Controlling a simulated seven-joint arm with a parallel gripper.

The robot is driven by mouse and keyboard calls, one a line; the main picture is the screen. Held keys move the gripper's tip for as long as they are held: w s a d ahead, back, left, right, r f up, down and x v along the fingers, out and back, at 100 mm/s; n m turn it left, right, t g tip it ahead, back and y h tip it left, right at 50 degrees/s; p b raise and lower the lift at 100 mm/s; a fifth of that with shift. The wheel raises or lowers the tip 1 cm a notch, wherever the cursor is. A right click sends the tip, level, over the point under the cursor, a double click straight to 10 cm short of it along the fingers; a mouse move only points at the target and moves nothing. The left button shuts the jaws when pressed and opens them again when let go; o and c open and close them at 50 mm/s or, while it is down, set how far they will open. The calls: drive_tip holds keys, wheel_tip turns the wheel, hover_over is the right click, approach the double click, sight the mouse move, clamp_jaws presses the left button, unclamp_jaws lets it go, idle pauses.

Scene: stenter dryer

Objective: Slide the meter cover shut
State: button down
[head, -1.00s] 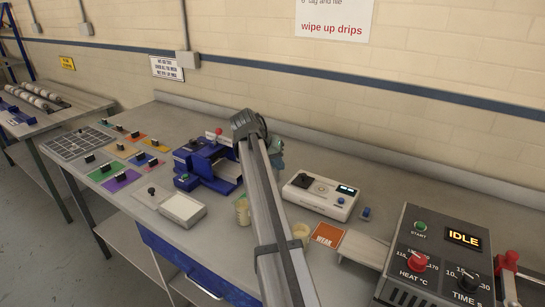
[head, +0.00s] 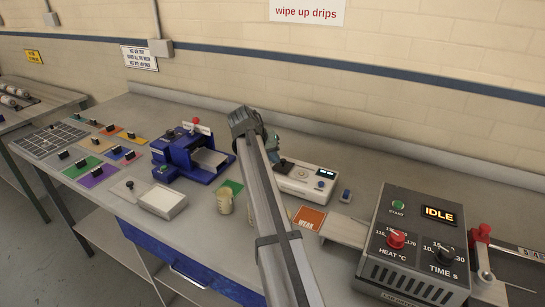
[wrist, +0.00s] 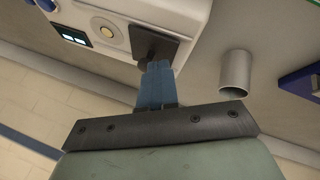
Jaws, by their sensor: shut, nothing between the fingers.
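The meter is a white box (head: 305,185) on the bench, just right of my arm in the head view. It has a small lit display and a blue button. It shows upper left in the wrist view (wrist: 98,30). Its cover seems to be the dark square plate (wrist: 172,48) at one end; how far it is slid is unclear. My gripper (wrist: 158,66) has its blue fingers together and empty, with the tips at the plate's near edge. I cannot tell whether they touch. In the head view my arm hides the fingers and part of the meter's left end.
A grey cylinder (wrist: 235,72) stands close beside the fingers in the wrist view. An orange card (head: 309,218) and a heater box (head: 420,240) are right.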

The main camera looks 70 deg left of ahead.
drive_tip(key=w+d, duration=0.5)
drive_tip(key=shift+w+d, duration=0.2)
drive_tip(key=s, duration=0.1)
drive_tip(key=s+a, duration=0.1)
drive_tip(key=s, duration=0.2)
drive_tip(key=shift+a+r, duration=0.2)
drive_tip(key=shift+r, duration=0.2)
drive_tip(key=v, duration=1)
drive_tip(key=shift+w+d, duration=0.1)
